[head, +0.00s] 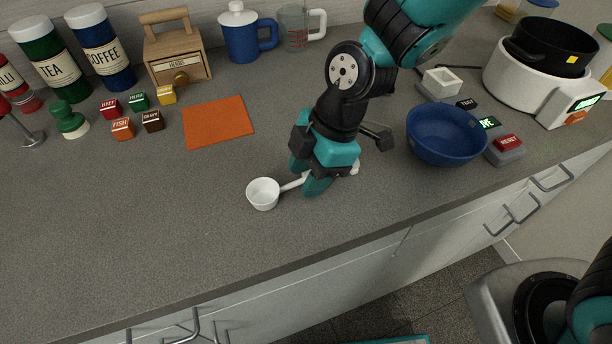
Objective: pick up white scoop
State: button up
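The white scoop (263,194) is on or close to the grey counter in the middle of the head view, its round cup to the left. Its thin handle runs right, and its end shows past my gripper. My gripper (316,187) points down at the handle, right of the cup. The teal fingers hide the middle of the handle. I cannot tell whether they are closed on it or only around it.
A blue bowl (445,134) stands to the right, near a red button box (506,147). An orange mat (218,121) and several small labelled cubes lie behind left. A white cooker (540,87) holds a black pot (551,46). The front left counter is clear.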

grip_shut()
jog(key=shift+r, duration=0.1)
notch_tip(320, 180, up, 20)
jog(key=shift+p, duration=0.35)
jog(key=c, duration=0.6)
grip_release()
grip_shut()
jog(key=shift+r+p, duration=2.55)
jog(key=shift+r, duration=0.4)
